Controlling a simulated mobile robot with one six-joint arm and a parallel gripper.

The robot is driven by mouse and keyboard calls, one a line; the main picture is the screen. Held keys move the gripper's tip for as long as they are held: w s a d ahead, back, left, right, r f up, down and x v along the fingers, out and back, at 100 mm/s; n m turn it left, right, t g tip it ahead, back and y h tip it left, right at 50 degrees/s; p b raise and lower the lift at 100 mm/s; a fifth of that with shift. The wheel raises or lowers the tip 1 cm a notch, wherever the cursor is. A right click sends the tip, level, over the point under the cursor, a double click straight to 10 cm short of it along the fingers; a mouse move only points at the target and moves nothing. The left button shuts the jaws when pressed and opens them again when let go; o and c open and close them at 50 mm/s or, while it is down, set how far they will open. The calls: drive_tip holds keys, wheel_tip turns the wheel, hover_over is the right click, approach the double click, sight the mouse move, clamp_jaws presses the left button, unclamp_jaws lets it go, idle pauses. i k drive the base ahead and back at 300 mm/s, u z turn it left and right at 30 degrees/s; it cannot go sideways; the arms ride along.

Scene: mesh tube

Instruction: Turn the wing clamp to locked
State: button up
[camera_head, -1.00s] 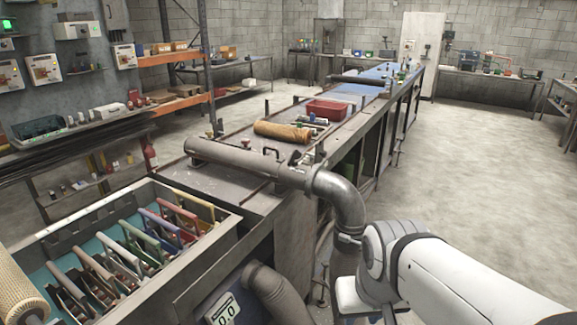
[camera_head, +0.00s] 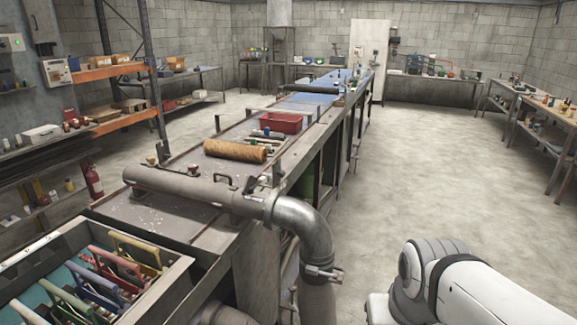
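A grey metal tube (camera_head: 195,188) lies across the near end of the long bench and joins a shiny pipe elbow (camera_head: 312,235) that bends down. A clamp band with a small protruding piece (camera_head: 323,272) sits around the elbow's lower end. Small upright fittings (camera_head: 275,182) stand by the joint of tube and elbow. I cannot tell which is the wing clamp, or its lock state. My white arm shows at the lower right, to the right of the elbow and apart from it. My gripper is outside the view.
An open tray (camera_head: 172,285) with coloured handled frames stands at the lower left. A brown roll (camera_head: 235,151) and a red bin (camera_head: 281,122) lie on the bench (camera_head: 170,222). Shelving stands at the left. The concrete floor (camera_head: 430,170) right of the bench is clear.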

sight(251, 182)
drive_tip(key=z, duration=0.25)
drive_tip(key=i, duration=0.95)
drive_tip(key=u, duration=0.4)
